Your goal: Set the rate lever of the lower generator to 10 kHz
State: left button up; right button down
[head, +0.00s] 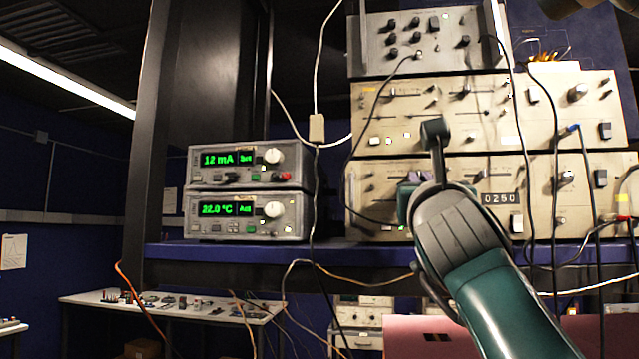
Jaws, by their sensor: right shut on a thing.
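The lower generator (365,204) is the beige unit at the bottom of the stack on the right of the shelf. Its counter reads 0250. My right gripper (421,177) is at the left part of its front panel and is shut on a small part there, apparently the rate lever. The gripper and wrist hide the lever and much of the panel around it, so its setting cannot be read. My left gripper is not in view.
An upper generator (485,135) and a grey knobbed unit (380,56) are stacked above. Two meters (245,190) with green displays stand to the left on the blue shelf (200,253). Loose cables (553,190) hang across the panels, close to my right arm.

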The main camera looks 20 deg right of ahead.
dwell(0.3)
jog(key=shift+s+d+r+p, duration=0.25)
jog(key=shift+s+d+p, duration=0.25)
jog(key=shift+d+p, duration=0.45)
jog(key=shift+s+d+f, duration=0.1)
jog(key=shift+s, duration=0.05)
jog(key=shift+f, duration=0.15)
jog(key=c, duration=0.9)
grip_release()
jog(key=shift+c, duration=0.2)
